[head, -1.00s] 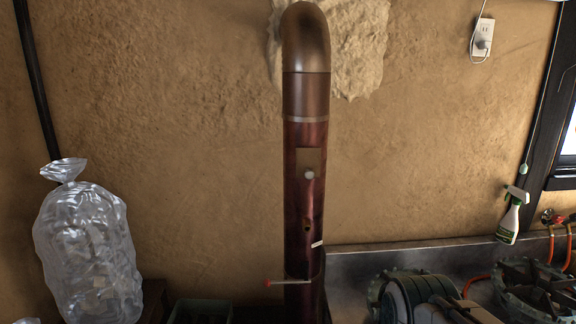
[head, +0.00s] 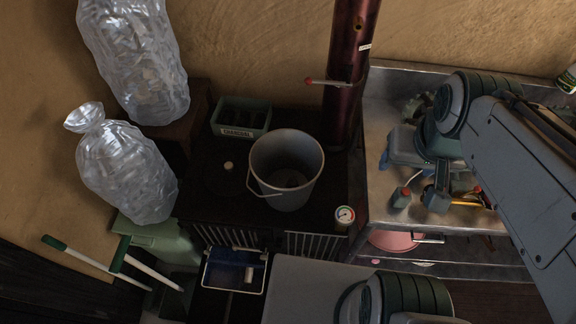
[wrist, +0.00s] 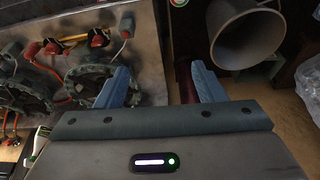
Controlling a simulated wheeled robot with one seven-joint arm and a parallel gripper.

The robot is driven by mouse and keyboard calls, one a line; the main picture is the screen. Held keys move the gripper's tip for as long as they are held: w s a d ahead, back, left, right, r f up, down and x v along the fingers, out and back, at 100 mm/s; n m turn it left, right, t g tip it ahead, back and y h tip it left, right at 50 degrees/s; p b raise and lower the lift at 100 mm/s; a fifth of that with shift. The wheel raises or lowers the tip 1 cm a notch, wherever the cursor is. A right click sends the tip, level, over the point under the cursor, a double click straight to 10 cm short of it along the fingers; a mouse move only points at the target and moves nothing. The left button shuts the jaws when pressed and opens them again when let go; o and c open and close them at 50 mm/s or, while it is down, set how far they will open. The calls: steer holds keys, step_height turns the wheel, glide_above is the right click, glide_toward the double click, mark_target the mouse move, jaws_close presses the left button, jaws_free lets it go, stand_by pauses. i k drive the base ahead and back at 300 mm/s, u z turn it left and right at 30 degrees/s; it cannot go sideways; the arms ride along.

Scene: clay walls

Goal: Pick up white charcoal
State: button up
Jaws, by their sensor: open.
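A small green box (head: 216,129) with a label that seems to read "charcoal" stands at the back of the dark stove top in the head view. Dark pieces (head: 240,117) lie in it, too dim to tell their kind. No clearly white charcoal shows. My gripper is open and empty in the wrist view (wrist: 160,75), its two blue fingers apart above the metal counter's edge. In the head view it is over the counter, right of the stove pipe and well right of the green box.
A grey bucket (head: 267,155) stands on the stove top (head: 205,190), right of the green box; it also shows in the wrist view (wrist: 228,45). The stove pipe (head: 350,60) rises behind. Clear bags (head: 128,170) are at left. Burners and hoses (wrist: 75,80) crowd the counter (head: 385,90).

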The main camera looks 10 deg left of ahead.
mark_target(250, 271)
steer(key=u, duration=0.25)
steer(key=k, duration=0.35)
steer(key=u, duration=1.35)
steer(key=k, duration=0.5)
steer(key=u, duration=1.7)
steer(key=i, duration=1)
steer(key=z, duration=2)
